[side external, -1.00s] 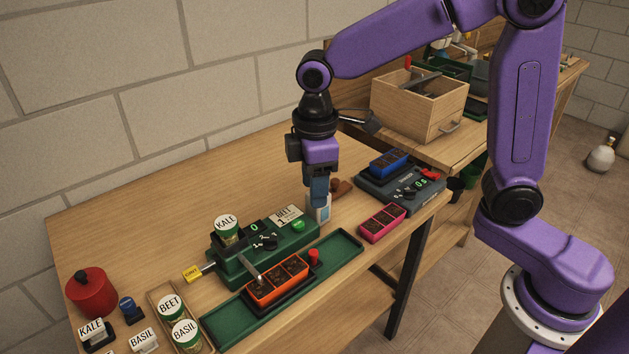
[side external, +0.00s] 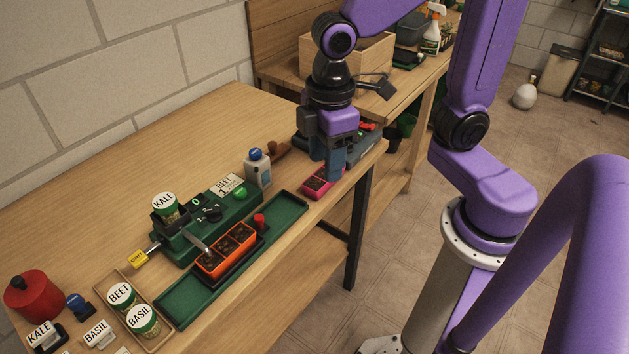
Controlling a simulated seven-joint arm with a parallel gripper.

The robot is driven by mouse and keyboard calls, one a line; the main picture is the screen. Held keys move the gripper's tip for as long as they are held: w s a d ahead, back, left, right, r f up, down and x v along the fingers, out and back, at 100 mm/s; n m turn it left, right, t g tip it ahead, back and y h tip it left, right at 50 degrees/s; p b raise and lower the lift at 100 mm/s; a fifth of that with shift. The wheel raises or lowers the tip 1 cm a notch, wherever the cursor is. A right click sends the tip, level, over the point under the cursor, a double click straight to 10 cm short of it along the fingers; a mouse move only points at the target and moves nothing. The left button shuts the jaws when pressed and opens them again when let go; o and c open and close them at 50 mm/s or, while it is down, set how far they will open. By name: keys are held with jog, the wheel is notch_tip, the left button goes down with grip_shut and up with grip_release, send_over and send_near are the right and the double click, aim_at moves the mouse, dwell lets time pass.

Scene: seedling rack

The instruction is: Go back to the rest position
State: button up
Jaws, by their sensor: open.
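My gripper (side external: 335,176) points down over the right end of the table, its fingers overlapping the pink tray (side external: 314,186) in the picture. Its jaws are open, with nothing seen between them. I cannot tell its exact height over the tray. A white bottle with a blue cap (side external: 258,172) stands to its left, apart from it. The dark grey device (side external: 362,152) behind the gripper is partly hidden.
A green machine (side external: 182,246) holds the KALE cup (side external: 165,206). An orange tray (side external: 226,250) sits on the green track (side external: 290,211). BEET (side external: 120,296) and BASIL (side external: 142,320) cups stand front left, near a red canister (side external: 33,297). A wooden box (side external: 350,58) stands behind.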

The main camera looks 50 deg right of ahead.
jog(key=s+d+f, duration=0.1)
jog(key=s+d, duration=0.6)
jog(key=s, duration=0.3)
jog(key=shift+s+f, duration=0.35)
dwell(1.2)
